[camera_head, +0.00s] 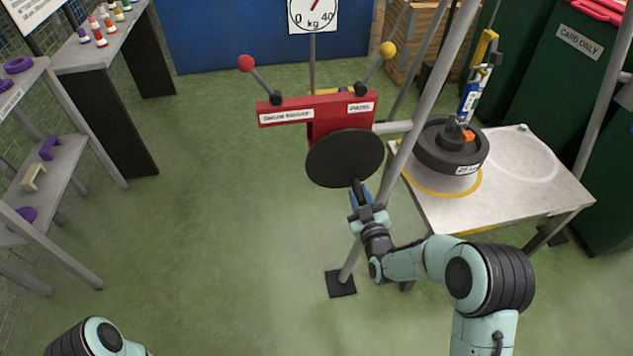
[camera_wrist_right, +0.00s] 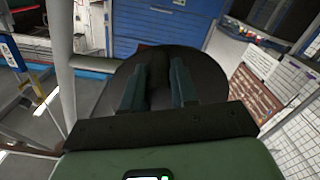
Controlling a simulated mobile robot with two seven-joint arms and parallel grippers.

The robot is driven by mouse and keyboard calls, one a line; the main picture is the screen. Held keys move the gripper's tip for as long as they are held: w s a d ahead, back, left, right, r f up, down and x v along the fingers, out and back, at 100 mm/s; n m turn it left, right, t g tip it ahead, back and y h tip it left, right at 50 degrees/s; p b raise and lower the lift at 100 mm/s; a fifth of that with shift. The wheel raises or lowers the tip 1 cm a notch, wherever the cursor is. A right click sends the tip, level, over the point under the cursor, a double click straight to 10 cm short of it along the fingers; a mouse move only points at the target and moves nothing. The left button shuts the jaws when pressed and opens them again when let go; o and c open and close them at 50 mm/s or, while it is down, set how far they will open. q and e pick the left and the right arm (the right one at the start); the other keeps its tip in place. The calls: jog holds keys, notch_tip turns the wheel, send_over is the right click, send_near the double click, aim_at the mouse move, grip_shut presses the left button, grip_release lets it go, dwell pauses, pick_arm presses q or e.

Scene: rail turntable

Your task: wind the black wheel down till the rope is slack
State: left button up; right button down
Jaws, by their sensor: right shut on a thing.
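The black wheel (camera_head: 343,157) is mounted under a red housing (camera_head: 335,108) on a grey metal frame. My right gripper (camera_head: 357,190) is at the wheel's lower right rim. In the right wrist view its two fingers (camera_wrist_right: 158,90) are shut on a dark handle (camera_wrist_right: 158,75) in front of the wheel (camera_wrist_right: 208,75). A dark round weight (camera_head: 440,152) sits on the white table at the right, with a blue and yellow fitting (camera_head: 470,97) above it. I cannot make out the rope or its tension. My left gripper is out of view.
Red-knobbed (camera_head: 245,63) and yellow-knobbed (camera_head: 388,49) levers rise from the housing. A kg dial (camera_head: 313,14) hangs behind. The white table (camera_head: 535,197) is close to my right arm. Shelves (camera_head: 60,185) stand at the left; the green floor (camera_head: 220,240) between is clear.

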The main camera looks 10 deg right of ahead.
jog(key=shift+d+r, duration=0.1)
jog(key=shift+d, duration=0.35)
jog(key=shift+d+r+n+p, duration=0.4)
jog(key=shift+d+n, duration=0.3)
jog(key=shift+n, duration=0.4)
jog(key=shift+d+r+n+p, duration=0.3)
jog(key=shift+d+r+n, duration=0.4)
jog(key=shift+n, duration=0.6)
jog(key=shift+d+r+n+p, duration=0.5)
jog(key=shift+r+n, duration=0.3)
jog(key=shift+n, duration=0.3)
